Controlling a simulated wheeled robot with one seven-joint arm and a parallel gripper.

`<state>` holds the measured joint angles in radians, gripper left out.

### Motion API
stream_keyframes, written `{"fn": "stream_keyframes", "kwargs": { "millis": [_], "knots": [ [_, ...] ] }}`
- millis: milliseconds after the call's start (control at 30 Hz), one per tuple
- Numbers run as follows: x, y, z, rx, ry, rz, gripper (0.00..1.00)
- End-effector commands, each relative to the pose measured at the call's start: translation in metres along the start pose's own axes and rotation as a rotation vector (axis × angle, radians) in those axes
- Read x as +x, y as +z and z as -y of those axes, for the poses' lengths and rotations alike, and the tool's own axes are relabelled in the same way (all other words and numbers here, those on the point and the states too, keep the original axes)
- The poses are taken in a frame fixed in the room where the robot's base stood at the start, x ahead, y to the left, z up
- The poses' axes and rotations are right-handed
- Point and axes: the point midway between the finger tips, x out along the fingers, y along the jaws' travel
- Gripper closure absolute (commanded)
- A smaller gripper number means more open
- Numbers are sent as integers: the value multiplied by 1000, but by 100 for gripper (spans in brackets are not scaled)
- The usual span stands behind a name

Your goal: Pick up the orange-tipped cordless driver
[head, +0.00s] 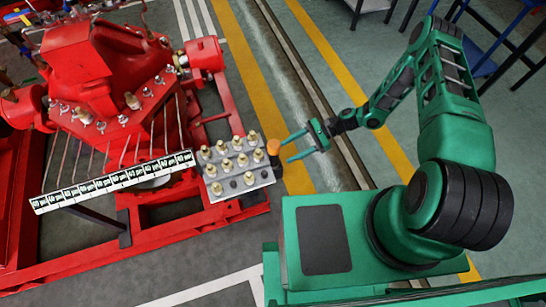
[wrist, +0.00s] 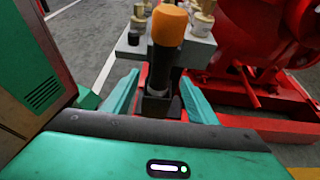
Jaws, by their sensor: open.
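The cordless driver stands upright at the right edge of a grey block, with its orange tip (head: 273,147) on top. In the wrist view the orange tip (wrist: 169,25) is near the top centre, above a dark body. My gripper (head: 285,149) is open, just right of the driver in the head view, its two green fingers pointing at it. In the wrist view my gripper (wrist: 160,80) has one finger on each side of the driver's dark lower part. I cannot tell whether the driver's body is fully between the fingertips. No contact is visible.
The grey block (head: 242,187) holds several brass-topped fittings close beside the driver. A white labelled strip (head: 115,181) runs left of it. The red pumpset (head: 85,70) fills the left side.

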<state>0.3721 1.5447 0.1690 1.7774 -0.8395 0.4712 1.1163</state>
Motion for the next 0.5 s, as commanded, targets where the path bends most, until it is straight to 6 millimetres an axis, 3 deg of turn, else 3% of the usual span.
{"fn": "stream_keyframes", "kwargs": {
  "millis": [167, 500],
  "knots": [
    [9, 2, 0, -1, 2, 0, 47],
    [51, 5, 1, 0, 2, -1, 47]
  ]
}}
